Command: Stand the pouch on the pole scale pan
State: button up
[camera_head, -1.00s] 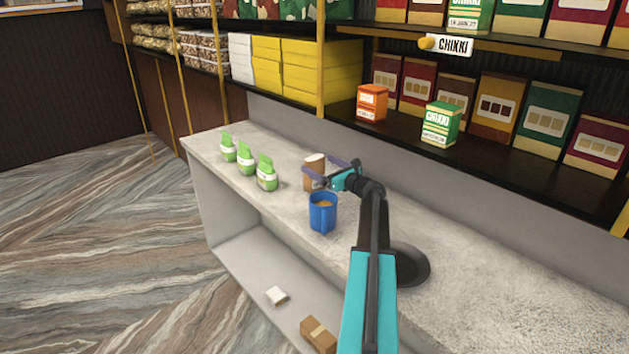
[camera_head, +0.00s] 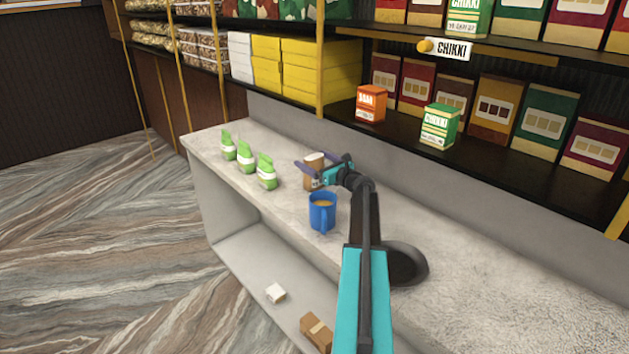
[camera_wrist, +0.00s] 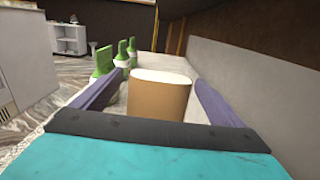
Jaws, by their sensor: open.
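A brown upright container with a white top (camera_head: 313,172), likely the pouch, stands on the pale stone counter. In the wrist view the brown container (camera_wrist: 158,95) is upright between my two purple fingers. My gripper (camera_head: 322,167) is open, with a finger on either side of it. The wrist view shows a gap on both sides, so I see no grip on it. Three green pouches with white bands (camera_head: 247,159) stand in a row at the counter's left end. I see no pole scale or pan in these views.
A blue mug (camera_head: 322,212) with brown contents stands just in front of the brown container. The counter (camera_head: 480,270) is clear to the right. Shelves behind hold an orange box (camera_head: 371,103) and a green box (camera_head: 440,125). A grey back wall borders the counter.

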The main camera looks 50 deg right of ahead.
jog(key=c, duration=1.5)
jog(key=shift+r, duration=0.15)
jog(key=shift+r+b, duration=0.65)
jog(key=shift+r, duration=0.55)
jog(key=s+a+b, duration=0.1)
jog(key=s+a, duration=0.1)
jog(key=a, duration=0.2)
jog(key=s+a+r+b, duration=0.1)
jog(key=s+a, duration=0.2)
jog(key=a, duration=0.2)
jog(key=s+a+r+b, duration=0.1)
jog(key=s+a+b, duration=0.1)
jog(key=a, duration=0.3)
jog(key=shift+s+r, duration=0.15)
jog(key=shift+s, duration=0.2)
